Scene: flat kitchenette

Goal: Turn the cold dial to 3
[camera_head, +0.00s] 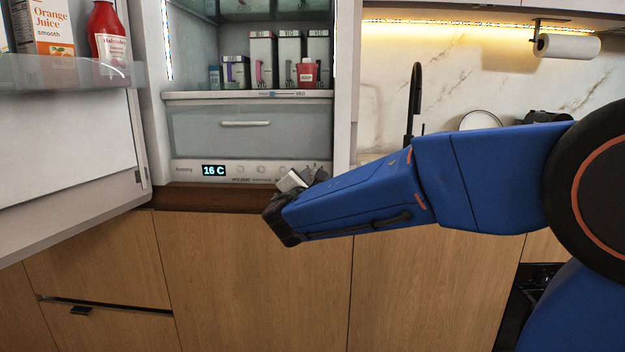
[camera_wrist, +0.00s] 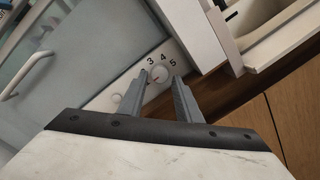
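The cold dial (camera_wrist: 159,74) is a small round white knob on the fridge's lower control panel, with the numbers 3, 4 and 5 readable around it in the wrist view. My gripper (camera_wrist: 162,77) is open, with one grey finger on each side of the dial in that view. I cannot tell whether the fingers touch it. In the head view my gripper (camera_head: 291,181) is in front of the right end of the panel (camera_head: 222,171) and hides the dial. The lit display (camera_head: 214,170) on the panel reads 16 C.
The fridge door (camera_head: 65,150) stands open at the left, with a juice carton (camera_head: 45,27) and red bottle (camera_head: 106,37) on its shelf. A glass drawer (camera_head: 215,130) is above the panel. A wooden ledge (camera_head: 205,197) runs below it. A black tap (camera_head: 413,95) stands to the right.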

